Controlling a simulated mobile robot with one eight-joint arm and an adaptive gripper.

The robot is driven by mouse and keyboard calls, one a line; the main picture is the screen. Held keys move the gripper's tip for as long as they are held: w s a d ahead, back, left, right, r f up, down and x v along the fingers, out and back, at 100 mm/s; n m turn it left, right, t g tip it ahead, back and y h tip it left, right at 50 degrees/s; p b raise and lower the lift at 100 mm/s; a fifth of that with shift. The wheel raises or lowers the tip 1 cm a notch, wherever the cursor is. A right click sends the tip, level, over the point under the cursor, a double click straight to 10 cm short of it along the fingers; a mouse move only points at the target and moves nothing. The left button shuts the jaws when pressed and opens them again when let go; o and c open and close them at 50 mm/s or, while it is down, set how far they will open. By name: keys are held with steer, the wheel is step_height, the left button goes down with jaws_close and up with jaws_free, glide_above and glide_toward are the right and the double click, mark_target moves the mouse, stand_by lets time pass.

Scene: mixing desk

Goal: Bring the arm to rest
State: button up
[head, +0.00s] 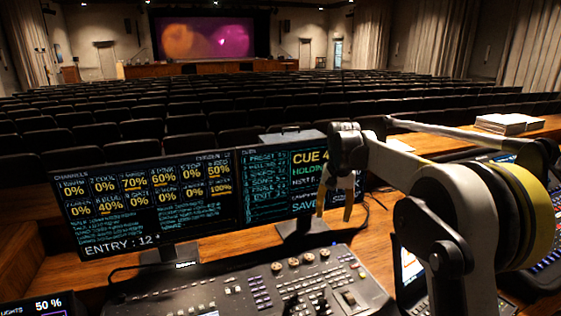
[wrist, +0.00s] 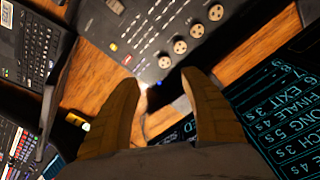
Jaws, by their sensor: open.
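My gripper (head: 335,212) hangs at the end of my arm in the head view, pointing down in front of the right monitor (head: 282,176). Its two fingers are apart with nothing between them. In the wrist view the open fingers of my gripper (wrist: 163,80) point toward the wooden desk and the edge of the control console (wrist: 150,45). My arm reaches in from the right of the head view, bent at a large joint with a yellow band. The gripper is above the desk, touching nothing that I can see.
The lighting console (head: 255,283) with knobs and keys lies below. The left monitor (head: 150,203) stands beside the right one. A laptop (wrist: 35,50) shows in the wrist view. Papers (head: 508,123) lie at the right rear. Rows of seats (head: 200,120) and a lit stage screen are beyond.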

steer(key=s+r+n+t, duration=0.1)
steer(key=s+r, duration=0.3)
steer(key=s, duration=0.5)
steer(key=s+r+n+t, duration=0.15)
steer(key=s+r, duration=0.25)
steer(key=s, duration=0.4)
steer(key=s+f+t, duration=0.1)
steer(key=s+f, duration=0.3)
steer(key=s, duration=0.6)
steer(key=s+f+t, duration=0.2)
steer(key=s+f, duration=0.2)
steer(key=s, duration=0.5)
steer(key=shift+s+n, duration=0.4)
steer(key=shift+n, duration=0.05)
